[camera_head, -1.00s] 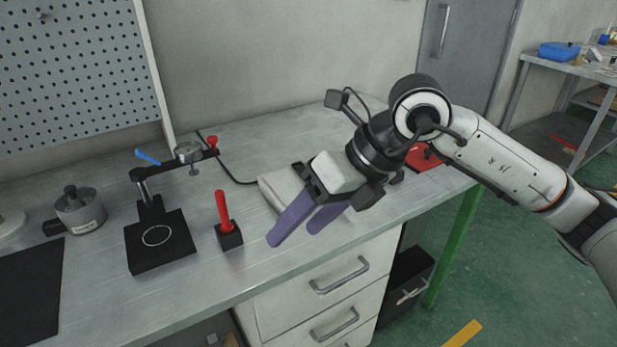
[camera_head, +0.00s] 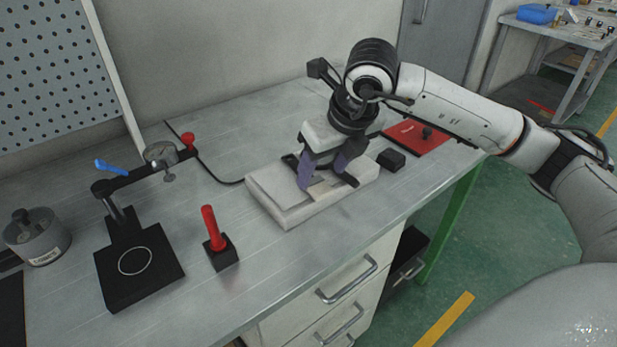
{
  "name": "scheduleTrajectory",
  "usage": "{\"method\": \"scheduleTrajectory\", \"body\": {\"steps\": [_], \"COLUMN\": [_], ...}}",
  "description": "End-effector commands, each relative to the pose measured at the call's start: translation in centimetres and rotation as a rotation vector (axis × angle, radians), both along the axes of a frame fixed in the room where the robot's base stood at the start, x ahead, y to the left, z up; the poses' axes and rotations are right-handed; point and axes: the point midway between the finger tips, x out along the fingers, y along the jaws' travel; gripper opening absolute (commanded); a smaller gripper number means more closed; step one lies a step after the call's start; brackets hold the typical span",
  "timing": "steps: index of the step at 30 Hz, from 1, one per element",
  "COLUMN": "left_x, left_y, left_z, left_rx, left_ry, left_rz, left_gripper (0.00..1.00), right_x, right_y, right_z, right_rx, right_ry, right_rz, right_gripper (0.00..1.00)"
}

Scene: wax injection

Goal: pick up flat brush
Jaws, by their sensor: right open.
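My right gripper (camera_head: 324,175) points down over a white slab (camera_head: 275,205) on the bench. Its two purple fingers are spread apart. A small, pale, flat piece (camera_head: 326,190) lies on the slab below and between the fingers, with dark parts close by. It may be the flat brush, but the gripper covers much of it and I cannot tell for sure. I cannot tell whether the fingers touch it. My left gripper is out of view.
A red-handled tool (camera_head: 211,228) stands in a black block. Left of it is a black stand with a dial gauge (camera_head: 161,153) and a metal pot (camera_head: 37,238). A red pad (camera_head: 418,137) and a black block (camera_head: 391,160) lie right of the slab.

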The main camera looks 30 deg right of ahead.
Motion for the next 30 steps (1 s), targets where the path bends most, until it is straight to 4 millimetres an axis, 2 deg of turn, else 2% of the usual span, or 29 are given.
{"method": "scheduleTrajectory", "body": {"steps": [6,15,23,30], "left_x": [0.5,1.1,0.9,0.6], "left_y": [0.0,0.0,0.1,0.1], "left_z": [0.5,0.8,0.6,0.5], "left_rx": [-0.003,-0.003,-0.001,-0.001], "left_ry": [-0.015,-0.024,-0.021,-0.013], "left_rz": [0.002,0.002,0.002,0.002], "left_gripper": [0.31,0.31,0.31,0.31], "right_x": [1.2,1.5,1.5,1.5], "right_y": [0.1,0.1,0.1,0.1], "right_z": [-2.8,-3.2,-3.1,-3.0], "right_rx": [0.0,0.001,0.001,0.001], "right_ry": [0.003,0.0,0.0,-0.001], "right_rz": [0.0,0.001,0.001,0.001], "right_gripper": [0.58,0.58,0.14,0.13]}}
